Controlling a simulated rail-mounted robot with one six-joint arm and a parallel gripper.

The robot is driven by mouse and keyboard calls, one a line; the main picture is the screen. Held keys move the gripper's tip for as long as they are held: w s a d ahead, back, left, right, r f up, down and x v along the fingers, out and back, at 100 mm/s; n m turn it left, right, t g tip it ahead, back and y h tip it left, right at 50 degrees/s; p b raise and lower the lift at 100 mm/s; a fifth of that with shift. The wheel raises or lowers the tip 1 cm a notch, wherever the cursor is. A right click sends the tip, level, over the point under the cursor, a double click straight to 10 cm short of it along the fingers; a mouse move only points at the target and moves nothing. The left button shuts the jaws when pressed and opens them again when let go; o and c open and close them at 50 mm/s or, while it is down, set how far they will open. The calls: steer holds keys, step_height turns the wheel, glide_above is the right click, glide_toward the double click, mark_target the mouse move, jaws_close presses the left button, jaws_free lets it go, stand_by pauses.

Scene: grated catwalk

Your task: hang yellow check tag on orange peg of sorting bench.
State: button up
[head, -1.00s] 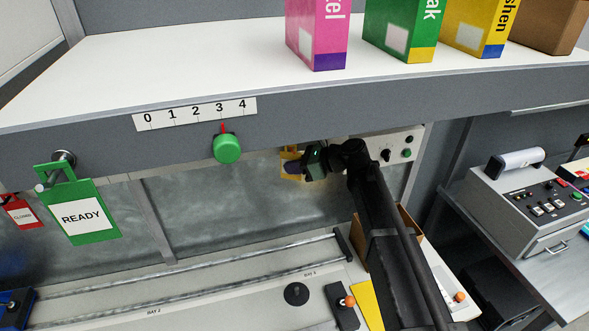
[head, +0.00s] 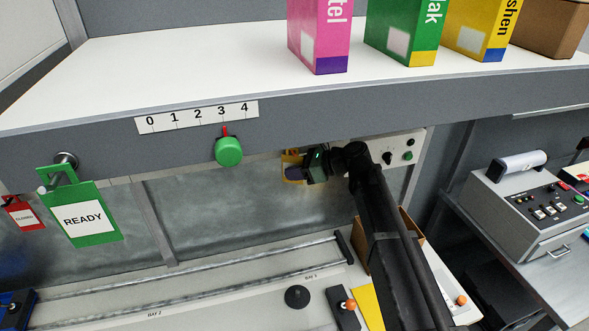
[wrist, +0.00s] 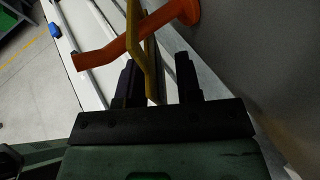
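The yellow check tag (wrist: 134,38) shows edge-on in the wrist view as a thin bent strip. It crosses in front of the orange peg (wrist: 168,19), which is bent and fixed to a grey panel at the upper right. I cannot tell whether its opening is around the peg. My gripper (wrist: 157,63) has its two dark fingers apart, wider than the strip, which runs between them closer to the left finger. In the head view the tag (head: 287,179) hangs under the shelf edge at my gripper (head: 299,170), partly covered by it. The peg is hidden there.
The white shelf (head: 200,75) above holds several boxes. Its front edge carries a 0-4 scale (head: 196,117) and a green knob (head: 229,151). A green READY tag (head: 84,218) hangs at left. A switch panel (head: 398,150) is just right of my gripper.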

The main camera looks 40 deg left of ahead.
steer(key=p+v, duration=0.4)
steer(key=v, duration=0.6)
steer(key=shift+d+r, duration=0.2)
steer(key=shift+d, duration=0.05)
steer(key=s+d+f+n+t+h+b, duration=0.1)
steer(key=s+d+f+n+h+b, duration=0.2)
steer(key=d+f, duration=0.5)
steer(key=s+d+f+n+t+h+b, duration=0.2)
steer(key=d+f, duration=0.7)
steer(key=d, duration=1.6)
steer(key=s+d+f+n+t+h+b, duration=0.2)
steer(key=s+d+f+n+h+b, duration=0.3)
steer(key=d+b, duration=0.5)
steer(key=d+f+n+h, duration=0.2)
steer(key=d+f+n, duration=0.1)
steer(key=d, duration=0.4)
steer(key=shift+s+f+h, duration=0.25)
steer(key=shift+f+h, duration=0.05)
